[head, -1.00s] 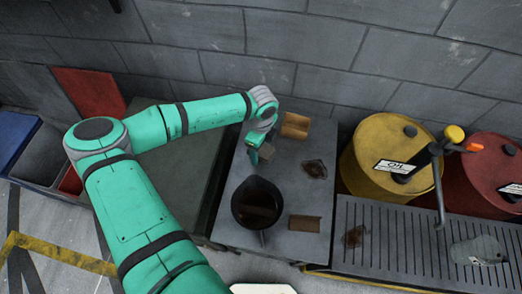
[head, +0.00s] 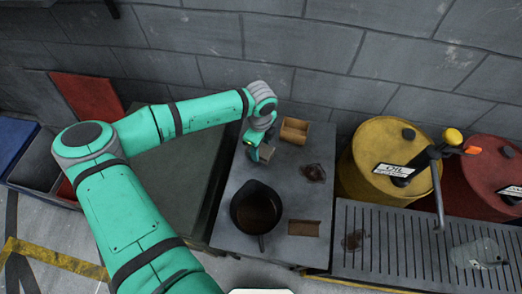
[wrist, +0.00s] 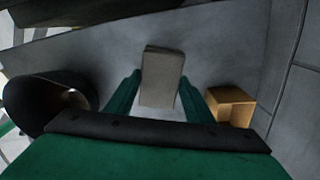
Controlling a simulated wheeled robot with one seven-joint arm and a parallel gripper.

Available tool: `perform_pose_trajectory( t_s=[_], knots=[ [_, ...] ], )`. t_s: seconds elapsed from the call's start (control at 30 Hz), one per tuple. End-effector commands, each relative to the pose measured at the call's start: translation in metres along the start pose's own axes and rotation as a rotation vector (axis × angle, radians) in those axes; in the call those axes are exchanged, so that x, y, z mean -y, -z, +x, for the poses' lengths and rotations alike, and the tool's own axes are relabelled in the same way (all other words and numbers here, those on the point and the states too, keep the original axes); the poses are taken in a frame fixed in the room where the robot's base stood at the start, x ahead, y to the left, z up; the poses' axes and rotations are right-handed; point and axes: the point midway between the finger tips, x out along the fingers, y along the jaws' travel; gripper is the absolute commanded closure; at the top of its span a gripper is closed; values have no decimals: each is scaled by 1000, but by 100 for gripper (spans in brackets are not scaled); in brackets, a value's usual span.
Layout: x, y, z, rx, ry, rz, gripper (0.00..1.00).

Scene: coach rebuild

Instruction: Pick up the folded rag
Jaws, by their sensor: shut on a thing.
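The folded rag (wrist: 162,76) is a small grey-beige block between my gripper's two green fingers in the wrist view. My gripper (wrist: 160,98) is shut on it, with a finger at each side. In the head view the rag (head: 267,153) shows as a small pale patch beside my gripper (head: 257,152), at the back left of the grey bench top (head: 232,240). My gripper hides part of the rag there. I cannot tell whether the rag touches the bench.
A tan box (head: 293,130) stands just behind and right of my gripper. A dark round pan (head: 257,207) is in front. A brown piece (head: 304,228) and a dark crumpled thing (head: 315,173) lie to the right. A yellow drum (head: 385,170) stands beyond the bench.

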Motion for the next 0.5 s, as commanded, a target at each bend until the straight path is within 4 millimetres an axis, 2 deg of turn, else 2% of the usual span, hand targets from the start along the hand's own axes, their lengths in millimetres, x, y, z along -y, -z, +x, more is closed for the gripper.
perform_pose_trajectory(
  t_s=[0.27,0.5],
  knots=[
    [-51,-2,-59,-1,1,1,74],
    [-103,-4,-80,-2,0,1,74]
  ],
)
